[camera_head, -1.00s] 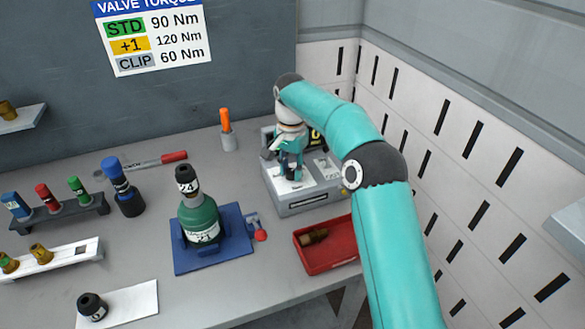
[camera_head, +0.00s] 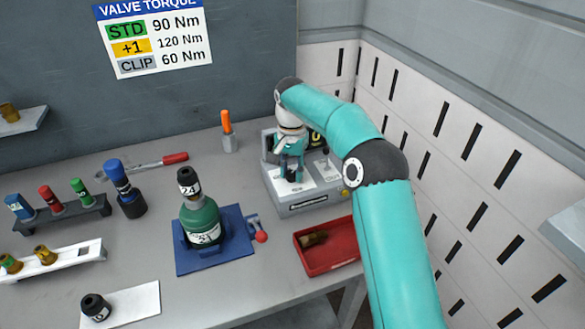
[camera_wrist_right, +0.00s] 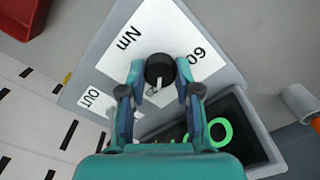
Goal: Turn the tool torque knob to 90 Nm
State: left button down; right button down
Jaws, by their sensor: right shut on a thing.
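The black torque knob (camera_wrist_right: 159,70) stands on the white panel of the grey tool unit (camera_wrist_right: 235,80). A white pointer mark on the knob points toward the gripper's palm in the wrist view. The printed "60" is right of the knob and "Nm" is upper left. The grey tool unit (camera_head: 308,203) also shows in the head view, at the back right of the bench. My right gripper (camera_wrist_right: 160,76) points down at the panel and is shut on the knob, one finger on each side. My right gripper (camera_head: 291,176) partly hides the knob in the head view. My left gripper is out of view.
A dark display (camera_wrist_right: 205,130) with green digits is partly hidden by my gripper. A red tray (camera_head: 331,264) stands in front of the unit. An orange-handled tool (camera_head: 227,122) stands left of it. A wall sign (camera_head: 155,38) reads STD 90 Nm.

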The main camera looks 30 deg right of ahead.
jog(key=n+p, duration=0.1)
jog(key=n, duration=0.1)
jog(key=shift+r+n+p, duration=0.15)
jog(key=shift+n+p, duration=0.15)
jog(key=shift+p, duration=0.1)
jog(key=n+p, duration=0.1)
jog(key=n, duration=0.1)
jog(key=shift+n, duration=0.3)
jog(key=n+p, duration=0.2)
jog(key=n, duration=0.2)
jog(key=shift+n, duration=0.4)
jog(key=shift+f, duration=0.2)
jog(key=c, duration=0.8)
grip_release()
